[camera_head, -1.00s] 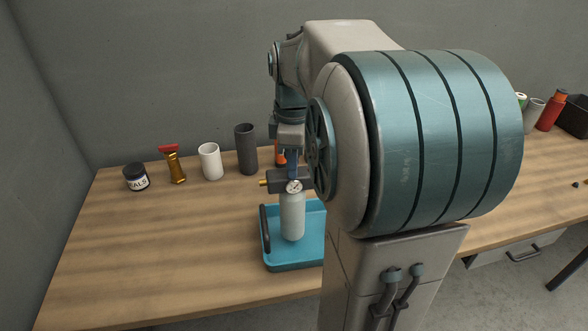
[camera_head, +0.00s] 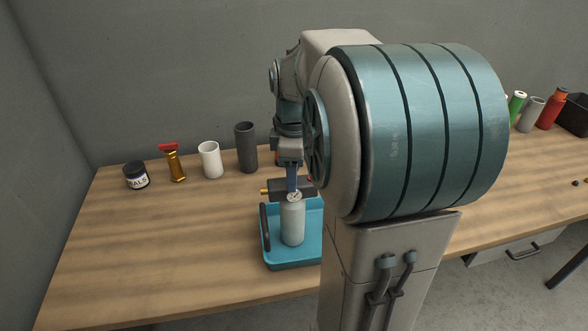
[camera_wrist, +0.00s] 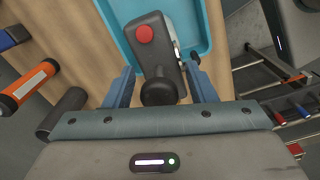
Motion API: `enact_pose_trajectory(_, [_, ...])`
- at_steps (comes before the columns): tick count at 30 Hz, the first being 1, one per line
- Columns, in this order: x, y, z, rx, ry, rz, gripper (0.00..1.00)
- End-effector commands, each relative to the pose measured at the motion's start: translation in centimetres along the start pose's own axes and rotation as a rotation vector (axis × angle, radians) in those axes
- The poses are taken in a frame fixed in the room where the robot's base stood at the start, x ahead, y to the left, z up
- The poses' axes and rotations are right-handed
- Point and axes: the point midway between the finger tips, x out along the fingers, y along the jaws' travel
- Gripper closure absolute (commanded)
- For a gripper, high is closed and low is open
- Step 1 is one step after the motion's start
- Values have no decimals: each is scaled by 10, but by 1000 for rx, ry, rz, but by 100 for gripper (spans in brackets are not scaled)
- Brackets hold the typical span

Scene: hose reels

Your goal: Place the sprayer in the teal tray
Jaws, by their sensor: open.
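The sprayer (camera_head: 292,225) has a pale bottle, a dark head with a brass nozzle at its left, and a small gauge. It stands upright within the teal tray (camera_head: 292,264); whether its base rests fully on the floor is hard to tell. In the wrist view the sprayer's dark grey head (camera_wrist: 160,58), with a red button and a black knob, lies between my fingers. My gripper (camera_wrist: 160,90) is open around the head. In the head view my gripper (camera_head: 292,178) is just above the sprayer, partly hidden by my arm, which also covers the tray's right side.
A seals jar (camera_head: 136,175), a brass fitting with a red top (camera_head: 175,162), a white cup (camera_head: 209,160) and a dark grey cylinder (camera_head: 246,147) line the bench's back left. The front left of the wooden bench (camera_head: 150,250) is clear. A red bottle (camera_head: 551,110) stands far right.

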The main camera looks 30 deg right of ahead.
Motion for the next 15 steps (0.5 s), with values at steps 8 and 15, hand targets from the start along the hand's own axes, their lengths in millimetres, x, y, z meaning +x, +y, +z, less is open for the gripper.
enact_pose_trajectory(8, [-37,1,0,0,2,6,49])
enact_pose_trajectory(15, [-89,1,0,0,1,4,49])
